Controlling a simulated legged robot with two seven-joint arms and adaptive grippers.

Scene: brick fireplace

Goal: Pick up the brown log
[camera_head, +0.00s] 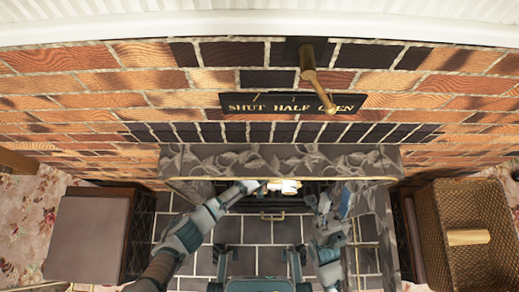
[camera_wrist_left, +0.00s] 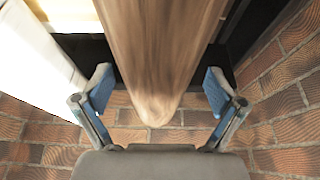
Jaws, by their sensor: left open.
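A brown log (camera_wrist_left: 155,55) fills the upper middle of the left wrist view, its rounded near end pointing down between the spread fingers. My left gripper (camera_wrist_left: 160,88) is open, with one blue-padded finger on each side of the log and a visible gap to each. In the head view my left arm reaches into the fireplace opening, where its gripper is small and hard to make out beside a white piece. My right gripper (camera_head: 332,204) is at the right side of the opening. Its fingers are too small to judge. The log is not clear in the head view.
A wicker basket (camera_head: 440,215) with a light log (camera_head: 468,237) stands at the right. A brown box (camera_head: 88,235) stands at the left. A stone surround (camera_head: 280,158) frames the opening. A brass-tipped lever (camera_head: 315,80) sticks out above the "SHUT HALF OPEN" plate (camera_head: 275,105).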

